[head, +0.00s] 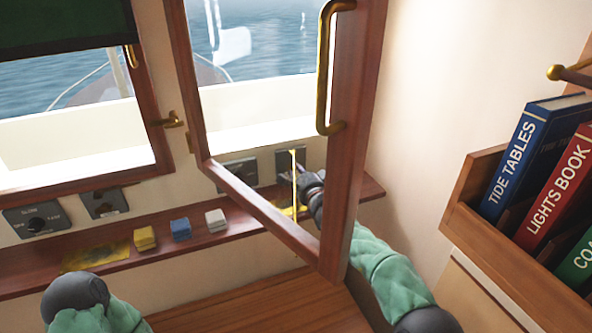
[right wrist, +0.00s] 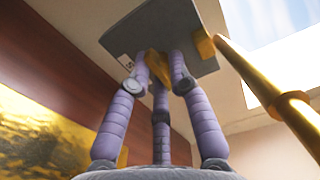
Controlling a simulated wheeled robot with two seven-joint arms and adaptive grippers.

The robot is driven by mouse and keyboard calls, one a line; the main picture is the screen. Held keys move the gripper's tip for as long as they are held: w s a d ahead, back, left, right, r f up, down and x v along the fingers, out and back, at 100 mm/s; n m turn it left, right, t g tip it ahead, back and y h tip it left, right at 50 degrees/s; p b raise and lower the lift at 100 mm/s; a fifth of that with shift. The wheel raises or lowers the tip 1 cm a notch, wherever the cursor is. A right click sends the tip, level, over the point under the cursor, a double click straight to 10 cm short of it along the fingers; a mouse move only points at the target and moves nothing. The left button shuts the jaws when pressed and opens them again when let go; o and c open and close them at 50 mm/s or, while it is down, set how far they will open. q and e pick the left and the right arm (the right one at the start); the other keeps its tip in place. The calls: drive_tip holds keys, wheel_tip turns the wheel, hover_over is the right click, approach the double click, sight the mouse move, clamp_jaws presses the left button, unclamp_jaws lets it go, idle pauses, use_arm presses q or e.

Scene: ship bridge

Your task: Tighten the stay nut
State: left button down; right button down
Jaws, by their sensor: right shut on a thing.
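The brass stay rod (head: 294,178) runs up beside the open window's lower frame, in front of a grey plate (head: 290,160) on the wall. My right gripper (head: 309,183) is beside the rod, partly hidden by the window frame. In the right wrist view, its three fingers (right wrist: 158,70) are closed around a small brass piece (right wrist: 157,65), which looks like the stay nut, against the grey plate (right wrist: 185,25). The fingers hide much of it. The brass rod (right wrist: 262,82) slants past on the right. My left arm shows at lower left, its gripper out of view.
The wooden window sash (head: 355,120) with its brass handle (head: 324,70) stands open in front of my right arm. A shelf (head: 185,260) holds yellow, blue and white blocks. A book rack (head: 470,215) is at right.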

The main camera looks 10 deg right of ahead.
drive_tip(key=shift+r+m, duration=0.15)
drive_tip(key=shift+m, duration=0.15)
drive_tip(key=m+p, duration=0.1)
drive_tip(key=m, duration=0.2)
drive_tip(key=shift+r, duration=0.1)
drive_tip(key=m+p, duration=0.2)
drive_tip(key=m, duration=0.2)
drive_tip(key=shift+r+p, duration=0.1)
drive_tip(key=shift+p, duration=0.25)
drive_tip(key=m+p, duration=0.5)
drive_tip(key=m, duration=0.1)
drive_tip(key=shift+d, duration=0.1)
drive_tip(key=m+p, duration=0.3)
drive_tip(key=m, duration=0.1)
drive_tip(key=shift+m, duration=0.3)
drive_tip(key=shift+f, duration=0.2)
drive_tip(key=c, duration=1.2)
unclamp_jaws()
drive_tip(key=shift+d, duration=0.1)
